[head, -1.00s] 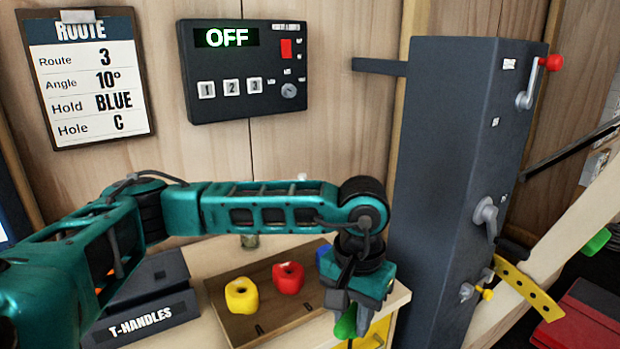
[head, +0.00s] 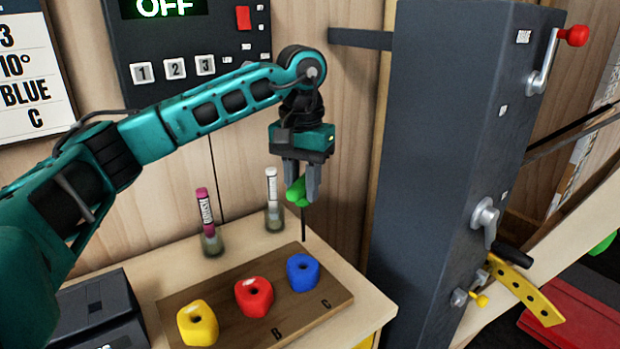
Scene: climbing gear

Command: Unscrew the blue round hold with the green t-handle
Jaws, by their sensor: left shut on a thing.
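My right gripper is not in view.
A red hold (head: 254,297) and a yellow hold (head: 198,323) share the board. Two labelled markers in jars (head: 212,243) (head: 275,216) stand behind. A dark column (head: 430,150) with cranks rises at right; a control box (head: 190,45) reading OFF hangs on the wall.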

